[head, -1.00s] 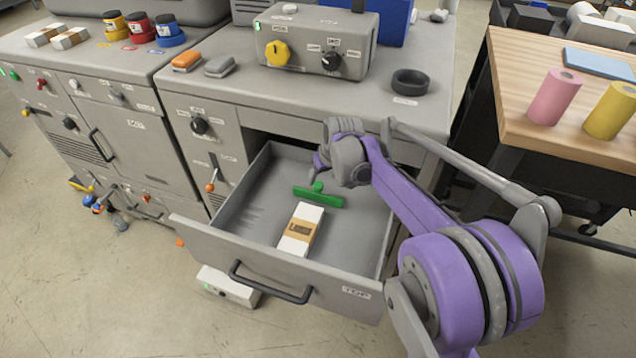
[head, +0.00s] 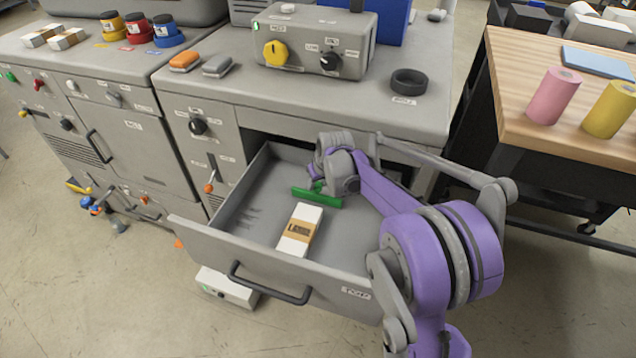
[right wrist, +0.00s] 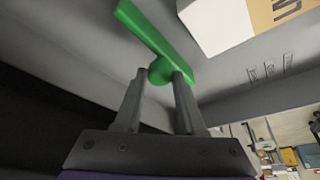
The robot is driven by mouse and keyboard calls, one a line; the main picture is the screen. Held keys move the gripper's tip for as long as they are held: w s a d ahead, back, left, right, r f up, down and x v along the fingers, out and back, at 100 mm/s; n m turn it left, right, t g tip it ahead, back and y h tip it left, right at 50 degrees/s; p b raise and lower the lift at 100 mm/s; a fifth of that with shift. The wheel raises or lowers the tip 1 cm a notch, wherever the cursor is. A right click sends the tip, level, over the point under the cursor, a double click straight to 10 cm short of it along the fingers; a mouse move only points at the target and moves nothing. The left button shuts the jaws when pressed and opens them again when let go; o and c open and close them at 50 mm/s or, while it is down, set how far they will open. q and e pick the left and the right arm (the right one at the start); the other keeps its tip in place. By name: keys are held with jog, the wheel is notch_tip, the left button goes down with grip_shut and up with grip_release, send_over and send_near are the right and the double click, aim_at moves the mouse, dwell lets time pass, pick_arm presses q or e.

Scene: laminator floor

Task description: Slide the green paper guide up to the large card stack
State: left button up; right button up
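The green paper guide (head: 318,198) lies across the open drawer, behind the large card stack (head: 301,230). The stack is white with a tan band, and a narrow gap separates it from the guide. Both show in the right wrist view, the guide (right wrist: 160,35) at upper left, the stack (right wrist: 222,22) at the top right. My right gripper (right wrist: 160,74) has its two fingers on either side of the guide's round knob. I cannot tell whether they press on it. In the head view the right wrist hides the knob partly. My left gripper is not in view.
The grey drawer (head: 262,262) has raised walls around the guide and stack, with bare floor to their left and right. The countertop edge overhangs the drawer's back. A black ring (head: 408,82) and a control box (head: 318,42) stand on the counter.

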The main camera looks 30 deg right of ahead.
grip_shut()
dwell(0.9)
